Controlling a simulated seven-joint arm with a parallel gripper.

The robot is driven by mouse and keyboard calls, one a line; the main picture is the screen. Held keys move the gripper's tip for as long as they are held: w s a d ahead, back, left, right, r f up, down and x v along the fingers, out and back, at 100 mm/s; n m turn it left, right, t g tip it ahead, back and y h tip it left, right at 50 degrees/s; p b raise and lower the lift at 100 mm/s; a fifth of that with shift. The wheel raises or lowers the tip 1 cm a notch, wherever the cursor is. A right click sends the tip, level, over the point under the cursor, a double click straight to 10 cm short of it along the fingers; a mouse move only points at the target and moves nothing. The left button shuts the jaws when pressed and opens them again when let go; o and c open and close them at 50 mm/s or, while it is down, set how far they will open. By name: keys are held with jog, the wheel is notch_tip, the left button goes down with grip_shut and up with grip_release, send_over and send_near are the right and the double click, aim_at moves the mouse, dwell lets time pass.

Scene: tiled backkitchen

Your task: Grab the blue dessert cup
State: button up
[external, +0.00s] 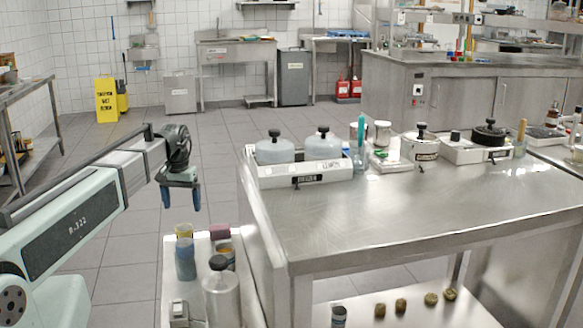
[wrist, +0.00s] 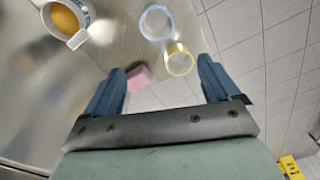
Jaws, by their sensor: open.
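The blue dessert cup (external: 185,262) stands upright on the narrow steel side table, in front of a yellow cup (external: 184,231) in the external view. In the wrist view the blue cup (wrist: 156,22) shows from above as a round blue rim near the top, and it looks empty. The yellow cup (wrist: 180,58) is just below it there, closer to the fingers. My gripper (external: 181,198) is open and empty, fingers pointing down, above the table's far end. In the wrist view its blue fingers (wrist: 161,66) are spread apart, with the blue cup beyond their tips.
A pink block (wrist: 138,77) lies near the left finger in the wrist view. A mug with orange contents (wrist: 66,18) and a steel bottle (external: 221,295) also stand on the side table (external: 198,300). A large steel table (external: 390,210) is to the right. Open floor lies left.

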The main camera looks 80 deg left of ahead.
send_over(185, 244)
jog(key=d, duration=0.2)
jog(key=shift+n+h, duration=0.3)
jog(key=f, duration=0.9)
jog(key=shift+w+a, duration=0.1)
jog(key=shift+w, duration=0.1)
jog(key=shift+s+f, duration=0.15)
jog(key=shift+f, duration=2.55)
jog(key=shift+c, duration=0.4)
jog(key=c, duration=1)
jog(key=shift+r, duration=0.15)
